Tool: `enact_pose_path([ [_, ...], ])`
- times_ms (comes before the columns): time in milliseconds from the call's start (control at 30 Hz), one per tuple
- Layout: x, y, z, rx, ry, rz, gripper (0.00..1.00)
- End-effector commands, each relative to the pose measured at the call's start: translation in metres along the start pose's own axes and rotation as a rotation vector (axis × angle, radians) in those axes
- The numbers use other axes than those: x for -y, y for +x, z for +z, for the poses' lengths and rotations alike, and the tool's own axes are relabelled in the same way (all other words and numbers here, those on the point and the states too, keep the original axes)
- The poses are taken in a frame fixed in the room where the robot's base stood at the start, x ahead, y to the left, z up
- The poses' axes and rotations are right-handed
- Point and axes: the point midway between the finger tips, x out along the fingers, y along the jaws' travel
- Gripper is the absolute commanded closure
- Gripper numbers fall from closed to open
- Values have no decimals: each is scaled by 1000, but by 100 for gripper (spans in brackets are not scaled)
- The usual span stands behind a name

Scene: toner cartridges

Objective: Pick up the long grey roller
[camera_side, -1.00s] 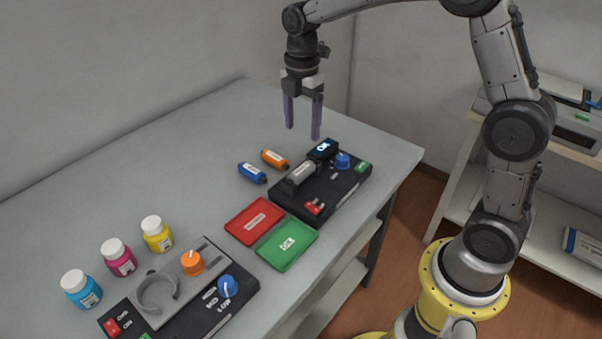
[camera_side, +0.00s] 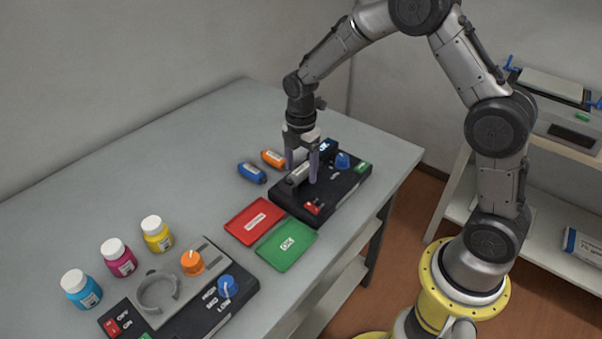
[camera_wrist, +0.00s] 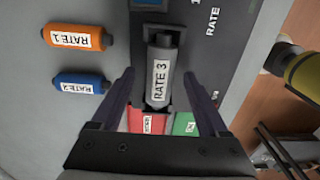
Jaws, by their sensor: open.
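The long grey roller (camera_side: 299,173) lies in a cradle on the black device (camera_side: 343,188) at the right of the table. In the wrist view the roller (camera_wrist: 160,75) carries a white "RATE 3" label. My gripper (camera_side: 301,176) is lowered over the device, with one finger on each side of the roller. In the wrist view my gripper (camera_wrist: 160,75) is open, with a gap between each finger and the roller. Part of the roller is hidden behind a finger in the side view.
An orange cartridge (camera_side: 273,158) and a blue cartridge (camera_side: 252,172) lie left of the device. A red tray (camera_side: 240,230) and a green tray (camera_side: 273,255) sit in front. Several bottles and a second device (camera_side: 205,318) stand at the lower left. The back left table is clear.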

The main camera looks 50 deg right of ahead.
Motion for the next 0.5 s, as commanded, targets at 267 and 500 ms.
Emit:
enact_pose_path([
  [267, 0, 4, 0, 0, 0, 0, 22],
  [500, 0, 4, 0, 0, 0, 1, 64],
])
